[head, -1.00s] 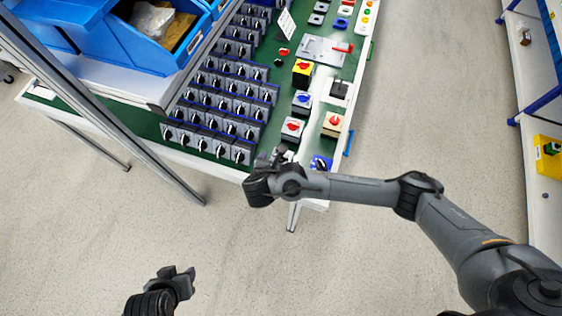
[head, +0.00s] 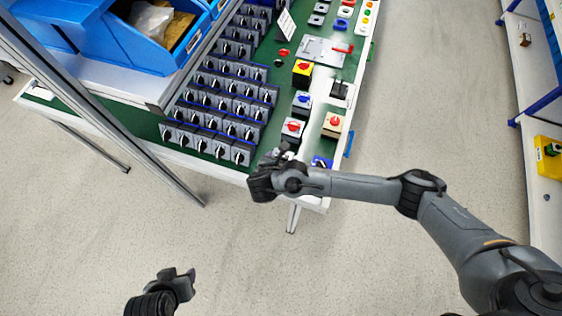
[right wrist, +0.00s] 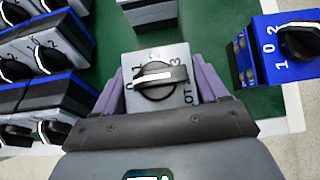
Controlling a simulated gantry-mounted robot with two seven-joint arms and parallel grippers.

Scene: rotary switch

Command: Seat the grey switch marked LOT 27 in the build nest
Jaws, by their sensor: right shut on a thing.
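My right gripper (right wrist: 160,85) is shut on a grey switch (right wrist: 155,62) with a black knob and white pointer line. Its face shows 1, 3 and part of a LOT marking; the lot number is hidden. In the head view my right gripper (head: 280,153) is at the bench's near edge, and the held switch is hard to make out. A grey plate with a red handle (head: 322,50) lies farther back on the bench; I cannot tell whether it is the build nest. My left gripper (head: 180,278) is low at the lower left, away from the bench; its jaw opening is unclear.
Rows of grey switches (head: 220,110) fill the bench's left part. A blue switch marked 1 0 2 (right wrist: 285,50) stands right of the held one. Red-knobbed boxes (head: 293,128) and a yellow box (head: 302,72) stand farther along. Blue bins (head: 150,45) are above left.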

